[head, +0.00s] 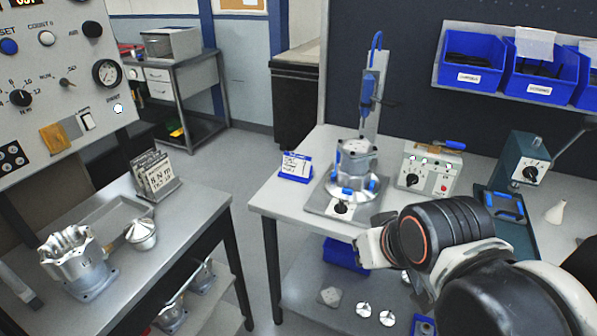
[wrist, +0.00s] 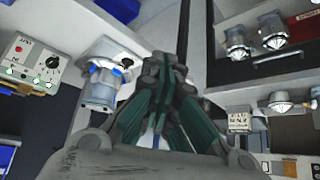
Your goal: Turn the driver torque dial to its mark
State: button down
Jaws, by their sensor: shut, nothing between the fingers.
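On the sloped panel at the left of the head view, a black knob (head: 20,97) sits in a numbered scale with "N m" lettering below it. It looks like the torque dial; its mark is too small to make out. A blue driver (head: 367,88) hangs upright above the right bench, far from the panel. My gripper (wrist: 166,62) is shut and empty in the wrist view, with its dark green fingers together. It is in the air by the right bench, clear of the panel. In the head view my arm's end is at the bench's front edge; the fingers are not distinct.
On the right bench (head: 270,205) stand a clamped housing (head: 356,165), a controller box (head: 432,168) with its own black knob (head: 412,180), and a green press (head: 518,160). The left bench (head: 195,192) holds a housing (head: 78,262) and a card rack (head: 153,175). Floor shows between benches.

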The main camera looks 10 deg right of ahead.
aim_at(412, 178)
jog(key=j+z, duration=0.25)
jog(key=z, duration=0.15)
jog(key=j+z, duration=0.55)
jog(key=z, duration=0.25)
